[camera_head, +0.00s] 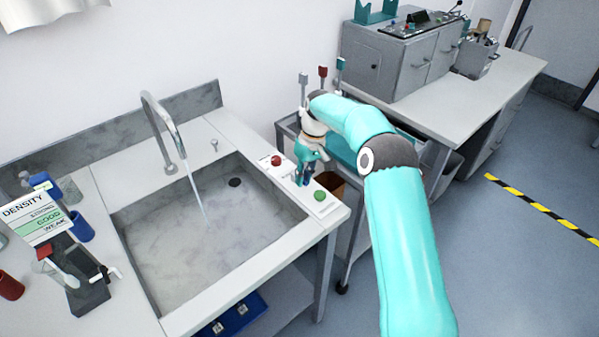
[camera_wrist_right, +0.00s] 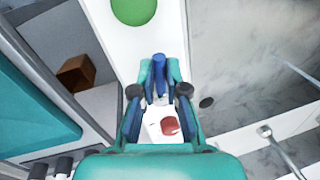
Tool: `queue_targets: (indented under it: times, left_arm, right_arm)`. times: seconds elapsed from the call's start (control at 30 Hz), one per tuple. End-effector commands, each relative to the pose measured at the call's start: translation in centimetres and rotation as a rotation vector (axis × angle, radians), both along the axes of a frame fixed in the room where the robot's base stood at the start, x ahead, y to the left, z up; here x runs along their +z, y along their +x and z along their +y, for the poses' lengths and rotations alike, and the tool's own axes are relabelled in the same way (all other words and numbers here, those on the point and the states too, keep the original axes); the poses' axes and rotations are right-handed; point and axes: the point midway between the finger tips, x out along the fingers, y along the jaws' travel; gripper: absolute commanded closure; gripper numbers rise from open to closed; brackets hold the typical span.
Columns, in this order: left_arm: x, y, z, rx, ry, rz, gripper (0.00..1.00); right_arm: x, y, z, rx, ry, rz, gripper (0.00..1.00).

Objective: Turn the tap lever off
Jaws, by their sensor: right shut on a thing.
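My right gripper (camera_head: 304,172) is over the white control strip at the right edge of the sink, pointing down. In the right wrist view its fingertips (camera_wrist_right: 159,80) are shut on a blue lever (camera_wrist_right: 158,66), one finger on each side. The lever stands on the white strip (camera_wrist_right: 118,50) between a red knob (camera_head: 277,160) and a green knob (camera_head: 320,195); its base is hidden by the gripper. The curved metal tap (camera_head: 165,125) stands at the back of the sink, and water (camera_head: 196,190) runs from it. My left gripper is not in view.
The sink basin (camera_head: 150,215) is empty apart from the water. A density sign (camera_head: 37,220) and small bottles stand at the left. Levers with red and teal heads stand behind my right gripper. A brown box (camera_wrist_right: 76,73) is beside the sink's right edge.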

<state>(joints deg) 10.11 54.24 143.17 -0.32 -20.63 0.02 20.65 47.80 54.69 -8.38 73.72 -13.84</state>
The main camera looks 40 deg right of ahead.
Motion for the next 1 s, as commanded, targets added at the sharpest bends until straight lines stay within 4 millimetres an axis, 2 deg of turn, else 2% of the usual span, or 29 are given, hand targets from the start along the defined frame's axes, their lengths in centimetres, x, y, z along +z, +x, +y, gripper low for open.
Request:
queue_targets:
  times: [0.03,0.23,0.8,0.83,0.93,1.0]
  left_arm:
    - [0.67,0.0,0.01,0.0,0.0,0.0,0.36]
    - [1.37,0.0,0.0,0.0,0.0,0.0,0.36]
    - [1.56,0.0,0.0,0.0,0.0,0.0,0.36]
    - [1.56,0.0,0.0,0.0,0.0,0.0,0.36]
    - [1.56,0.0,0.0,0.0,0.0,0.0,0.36]
    - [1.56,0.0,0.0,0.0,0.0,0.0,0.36]
  right_arm:
    - [0.39,0.11,-0.21,0.027,-0.002,-0.004,1.0]
    - [0.26,0.17,-0.57,0.11,-0.003,-0.005,1.0]
    - [0.2,0.25,-0.74,0.147,-0.005,-0.007,1.0]
    - [0.2,0.25,-0.74,0.147,-0.005,-0.008,0.82]
    - [0.17,0.23,-0.72,0.148,-0.004,-0.006,0.66]
    - [0.13,0.21,-0.69,0.147,-0.003,-0.005,0.62]
